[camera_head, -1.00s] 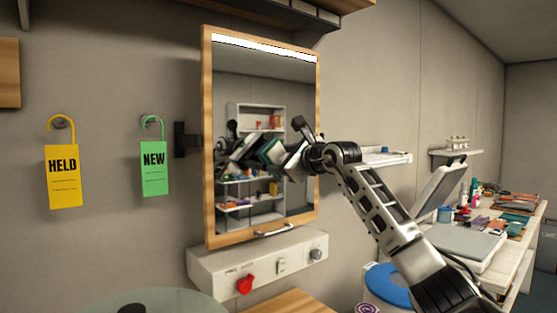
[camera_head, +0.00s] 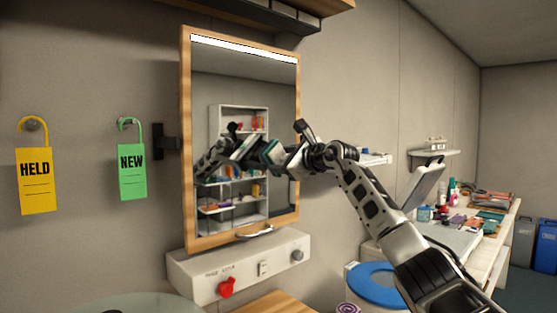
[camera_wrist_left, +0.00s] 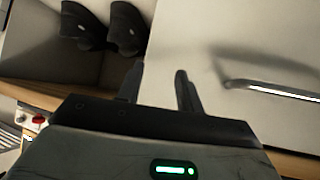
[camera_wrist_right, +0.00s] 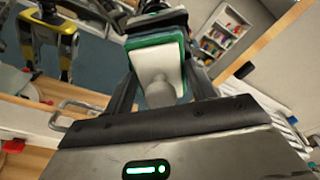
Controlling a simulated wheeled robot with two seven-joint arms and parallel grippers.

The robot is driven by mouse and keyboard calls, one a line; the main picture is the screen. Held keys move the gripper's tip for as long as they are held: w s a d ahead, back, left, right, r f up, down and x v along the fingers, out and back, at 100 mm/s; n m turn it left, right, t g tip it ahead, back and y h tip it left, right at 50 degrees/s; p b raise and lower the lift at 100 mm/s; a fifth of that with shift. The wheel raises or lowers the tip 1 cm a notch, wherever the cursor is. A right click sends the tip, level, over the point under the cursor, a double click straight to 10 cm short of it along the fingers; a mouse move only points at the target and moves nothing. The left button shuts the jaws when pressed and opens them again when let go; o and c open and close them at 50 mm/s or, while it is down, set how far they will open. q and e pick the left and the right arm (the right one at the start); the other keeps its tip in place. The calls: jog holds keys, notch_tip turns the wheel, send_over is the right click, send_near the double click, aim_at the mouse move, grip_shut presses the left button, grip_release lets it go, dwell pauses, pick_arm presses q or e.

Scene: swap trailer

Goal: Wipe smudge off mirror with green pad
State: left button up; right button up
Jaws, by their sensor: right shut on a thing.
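The mirror (camera_head: 284,85) hangs on the wall in a wooden frame, with a light strip along its top. My right gripper (camera_head: 283,156) is in front of the mirror's right part, shut on the green pad (camera_head: 269,152). In the right wrist view the pad (camera_wrist_right: 156,58) shows a green edge around a pale block with a grey knob, held between the fingers. Its reflection is close to it; I cannot tell whether pad and glass touch. I cannot make out a smudge. My left gripper (camera_wrist_left: 158,88) shows only in its wrist view, open and empty.
Below the mirror is a pale panel with a red knob (camera_head: 227,287). A yellow HELD tag (camera_head: 36,183) and a green NEW tag (camera_head: 132,173) hang to the left. A cluttered bench (camera_head: 485,252) stands at right, and a small shelf (camera_head: 376,159) sits beside the mirror.

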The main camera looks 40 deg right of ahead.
aim_at(270, 160)
jog(key=a+b, duration=0.1)
jog(key=a, duration=0.2)
jog(key=shift+s+f, duration=0.1)
jog(key=shift+s, duration=0.05)
jog(key=shift+s+a+b, duration=0.1)
jog(key=shift+a+b, duration=0.7)
jog(key=shift+a, duration=2.1)
jog(key=shift+s+a+f+b, duration=0.1)
jog(key=shift+s+a+b, duration=0.1)
jog(key=shift+a+b, duration=1.1)
jog(key=shift+a+p, duration=0.35)
jog(key=shift+p, duration=0.05)
